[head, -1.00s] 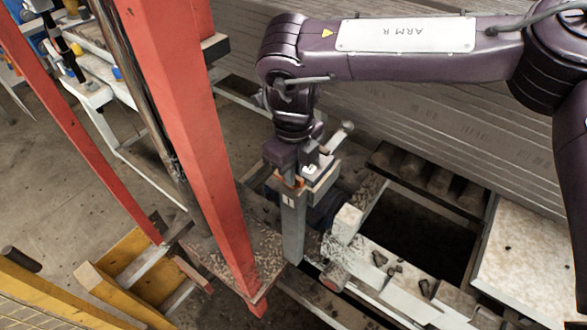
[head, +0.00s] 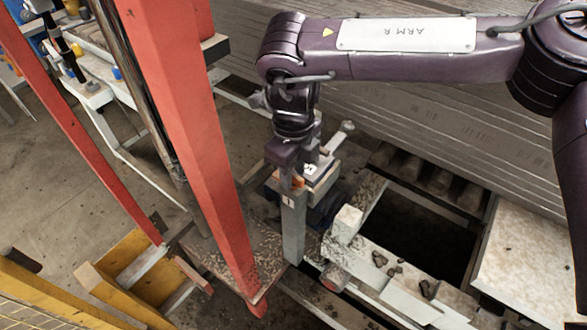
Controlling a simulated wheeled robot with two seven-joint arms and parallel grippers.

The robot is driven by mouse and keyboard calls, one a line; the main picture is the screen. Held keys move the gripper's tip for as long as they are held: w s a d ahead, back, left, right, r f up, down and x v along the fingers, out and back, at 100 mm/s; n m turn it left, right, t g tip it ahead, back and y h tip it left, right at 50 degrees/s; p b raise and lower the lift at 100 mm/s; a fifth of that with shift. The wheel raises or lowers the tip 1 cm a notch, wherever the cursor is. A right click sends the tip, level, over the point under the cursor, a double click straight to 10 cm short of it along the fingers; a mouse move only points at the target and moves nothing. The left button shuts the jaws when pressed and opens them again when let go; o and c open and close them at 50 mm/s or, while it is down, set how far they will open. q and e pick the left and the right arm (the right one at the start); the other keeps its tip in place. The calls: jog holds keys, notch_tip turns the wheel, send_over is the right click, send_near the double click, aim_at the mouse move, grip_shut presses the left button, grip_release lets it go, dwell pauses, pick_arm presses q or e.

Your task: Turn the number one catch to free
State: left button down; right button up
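A grey post (head: 293,232) stands upright left of the dark pit, with a small white label marked 1 (head: 289,202) near its top. My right gripper (head: 292,182) comes down from above onto the top of this post. Its fingers overlap the place where the number one catch sits, and only a little orange shows beside them. The catch's shape and position are hidden, and I cannot tell whether the fingers are closed on it. A pale box-like housing (head: 322,178) is just behind and right of the fingers. My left gripper is not in view.
A red upright (head: 185,130) stands close left of my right gripper. A large grey ribbed panel (head: 420,120) lies behind my arm. A dark open pit (head: 415,235) and a ledge with several loose lumps (head: 380,259) are at the right.

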aim_at(294, 174)
jog(key=shift+r, duration=0.2)
notch_tip(294, 174, up, 7)
jog(key=shift+r+b, duration=0.2)
jog(key=shift+b, duration=0.9)
